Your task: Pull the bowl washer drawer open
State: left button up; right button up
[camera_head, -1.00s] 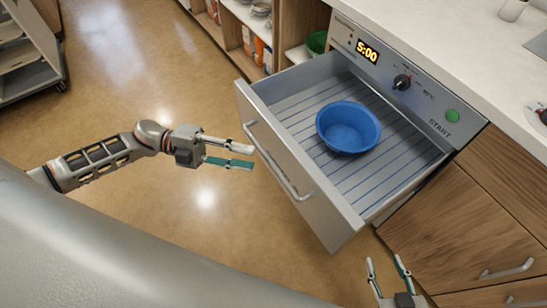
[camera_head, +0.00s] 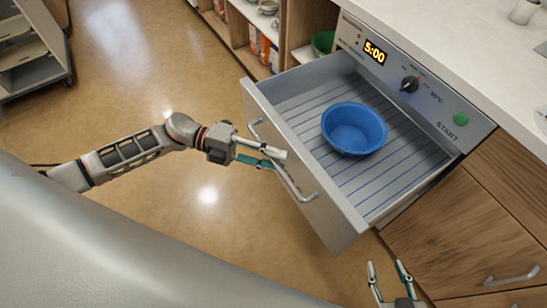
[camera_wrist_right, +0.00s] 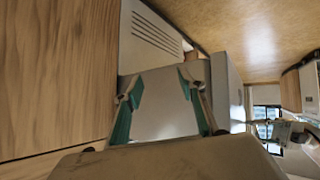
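The bowl washer drawer (camera_head: 300,92) is pulled out from the washer (camera_head: 385,60), with a blue bowl (camera_head: 354,128) standing upright on its ribbed floor. A bar handle (camera_head: 299,190) runs along the drawer's front face. My left gripper (camera_head: 279,160) is at the middle of this handle, its fingers parted and overlapping the bar in the head view. I cannot tell whether the fingers touch the bar. My right gripper (camera_head: 388,268) is open and empty near the bottom edge, below the drawer's near corner; its parted fingers also show in the right wrist view (camera_wrist_right: 163,100).
The washer panel shows a 5:00 display (camera_head: 375,52), a dark knob (camera_head: 410,84) and a green start button (camera_head: 461,119). Wooden cabinets (camera_head: 450,235) stand on the right. Open shelves (camera_head: 250,40) stand behind the drawer.

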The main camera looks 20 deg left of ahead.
pick_arm(q)
grip_shut()
jog(key=shift+s+a, duration=0.25)
jog(key=shift+s, duration=0.1)
jog(key=s+a, duration=0.2)
jog(key=s, duration=0.1)
jog(key=shift+s+a+p, duration=0.15)
jog(key=shift+a+p, duration=0.15)
pick_arm(e)
jog(key=shift+s+d+f, duration=0.2)
jog(key=shift+f, duration=0.05)
pick_arm(q)
grip_release()
pick_arm(e)
jog(key=shift+r, duration=0.15)
